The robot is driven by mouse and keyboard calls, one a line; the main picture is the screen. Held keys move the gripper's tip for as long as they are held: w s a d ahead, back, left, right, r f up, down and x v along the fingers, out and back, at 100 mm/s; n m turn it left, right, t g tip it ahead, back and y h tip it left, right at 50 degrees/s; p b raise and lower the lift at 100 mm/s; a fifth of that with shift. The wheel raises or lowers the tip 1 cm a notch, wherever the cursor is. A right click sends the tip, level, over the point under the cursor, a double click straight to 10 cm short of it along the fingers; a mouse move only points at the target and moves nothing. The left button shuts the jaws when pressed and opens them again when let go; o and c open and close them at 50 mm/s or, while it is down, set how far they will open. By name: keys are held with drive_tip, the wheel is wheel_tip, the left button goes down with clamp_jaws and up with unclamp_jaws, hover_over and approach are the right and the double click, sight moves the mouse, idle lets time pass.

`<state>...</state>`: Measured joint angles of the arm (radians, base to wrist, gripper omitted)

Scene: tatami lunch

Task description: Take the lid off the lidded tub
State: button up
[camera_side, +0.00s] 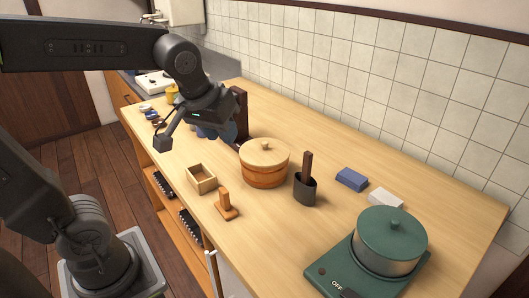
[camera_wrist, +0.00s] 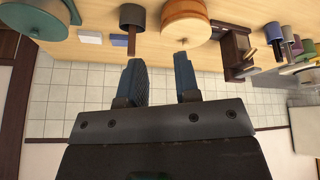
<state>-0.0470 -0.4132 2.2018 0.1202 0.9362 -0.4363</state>
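The lidded tub (camera_side: 265,178) is a round, orange-brown wooden tub standing on the counter. Its pale wooden lid (camera_side: 250,153) is on top, with a small knob (camera_side: 265,145) in the middle. In the side view my gripper (camera_side: 228,133) is behind and left of the tub, above the counter and apart from the lid. Its fingertips are partly hidden there.
A dark holder (camera_side: 305,190) with a wooden handle stands right of the tub. A small open wooden box (camera_side: 201,180) and a wooden stand (camera_side: 226,207) are at the front. A dark wooden rack (camera_side: 241,112) stands behind my gripper. A green pot (camera_side: 391,240) sits on a burner at right.

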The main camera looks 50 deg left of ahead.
drive_tip(key=w+a+f+n+g+y, duration=0.15)
drive_tip(key=w+a+n, duration=0.4)
drive_tip(key=w, duration=0.55)
drive_tip(key=n+y, duration=0.1)
drive_tip(key=n, duration=0.4)
approach(265, 142)
drive_tip(key=f, duration=0.1)
drive_tip(key=a+f, duration=0.1)
drive_tip(key=w+f, duration=0.1)
drive_tip(key=shift+w+a+f+g, duration=0.1)
drive_tip(key=shift+a+g, duration=0.25)
drive_tip(key=shift+x, duration=2.75)
drive_tip(key=shift+w+d, duration=0.1)
drive_tip(key=shift+d, duration=0.05)
clamp_jaws()
